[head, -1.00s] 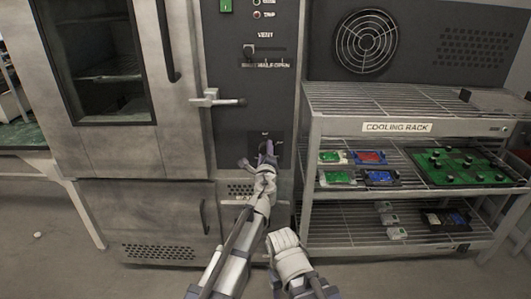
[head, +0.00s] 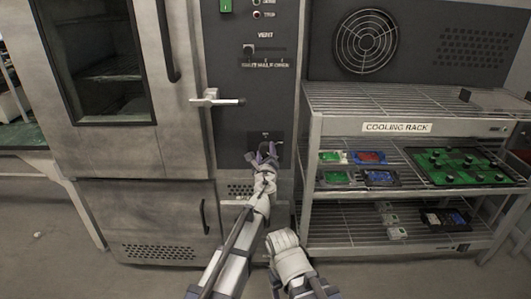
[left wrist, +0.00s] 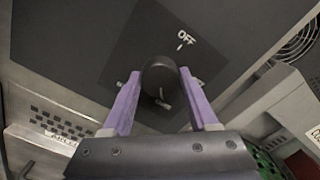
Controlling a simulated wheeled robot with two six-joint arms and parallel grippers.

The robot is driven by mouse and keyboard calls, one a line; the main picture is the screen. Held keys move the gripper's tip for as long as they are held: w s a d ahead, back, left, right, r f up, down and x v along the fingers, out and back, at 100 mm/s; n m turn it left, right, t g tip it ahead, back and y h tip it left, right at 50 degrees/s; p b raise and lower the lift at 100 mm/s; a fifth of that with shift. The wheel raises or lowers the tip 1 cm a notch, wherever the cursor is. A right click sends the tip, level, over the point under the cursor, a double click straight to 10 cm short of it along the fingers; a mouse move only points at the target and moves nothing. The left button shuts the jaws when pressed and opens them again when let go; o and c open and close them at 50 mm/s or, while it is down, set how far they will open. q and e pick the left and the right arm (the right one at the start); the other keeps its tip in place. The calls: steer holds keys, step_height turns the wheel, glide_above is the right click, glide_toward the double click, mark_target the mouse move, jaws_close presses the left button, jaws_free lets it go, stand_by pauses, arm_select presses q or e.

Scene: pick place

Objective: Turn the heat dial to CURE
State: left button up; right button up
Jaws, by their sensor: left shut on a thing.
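The heat dial is a round black knob (left wrist: 160,76) on a dark square plate (left wrist: 140,45). The plate's "OFF" label (left wrist: 186,40) shows above and right of the knob. A pale mark shows on the knob's lower side in the left wrist view. Other labels on the plate are covered by the fingers or too small to read; I cannot read CURE. My left gripper (left wrist: 160,82) has its purple fingers on either side of the knob, shut on it. In the head view the left gripper (head: 264,156) is at the plate low on the oven's control panel. My right gripper's fingers do not show.
My right forearm shows at the bottom of the head view. A door handle (head: 217,101) sticks out left of the panel. A vent slider (head: 249,50) is above. The cooling rack (head: 410,203) with boards stands close on the right.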

arm_select(q)
steer(key=o, duration=1.4)
steer(key=shift+s, duration=0.15)
steer(key=s, duration=0.7)
steer(key=shift+s, duration=0.3)
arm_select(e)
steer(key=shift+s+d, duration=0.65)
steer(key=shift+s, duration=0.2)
